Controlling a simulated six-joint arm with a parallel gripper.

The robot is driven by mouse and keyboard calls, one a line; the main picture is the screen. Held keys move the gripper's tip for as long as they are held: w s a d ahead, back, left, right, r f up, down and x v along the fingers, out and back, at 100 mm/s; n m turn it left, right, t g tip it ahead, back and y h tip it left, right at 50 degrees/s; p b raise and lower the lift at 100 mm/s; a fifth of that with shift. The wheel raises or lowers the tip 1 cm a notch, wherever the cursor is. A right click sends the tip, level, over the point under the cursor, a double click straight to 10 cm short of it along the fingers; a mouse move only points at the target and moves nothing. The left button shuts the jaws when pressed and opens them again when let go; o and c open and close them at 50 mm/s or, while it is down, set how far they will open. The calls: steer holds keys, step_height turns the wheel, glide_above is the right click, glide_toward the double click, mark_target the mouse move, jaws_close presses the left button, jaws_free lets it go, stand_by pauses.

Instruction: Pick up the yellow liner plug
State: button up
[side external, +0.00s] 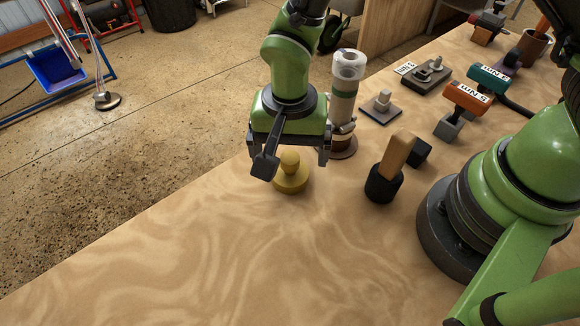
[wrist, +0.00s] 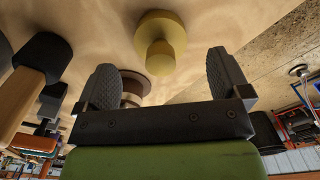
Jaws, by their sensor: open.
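The yellow liner plug (side external: 290,174) stands upright on the wooden table, with a wide round base and a narrower knob on top. It also shows in the wrist view (wrist: 160,42), beyond the fingertips and between their lines. My gripper (side external: 292,160) is above and around the plug's top in the side view, fingers pointing down. In the wrist view both dark padded fingers (wrist: 166,78) are spread wide with nothing between them. I cannot tell from the side view how far above the plug the fingertips are.
A tall cylinder with a white top (side external: 347,75) stands close behind my gripper. A wooden-handled mallet (side external: 395,155) with a black head stands to the right. Torque tools (side external: 467,97) and small metal parts (side external: 382,103) lie farther back. The table front is clear.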

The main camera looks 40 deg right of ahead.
mark_target(290, 157)
step_height(290, 157, down, 4)
steer(key=shift+w+d+f, duration=0.15)
steer(key=c, duration=1)
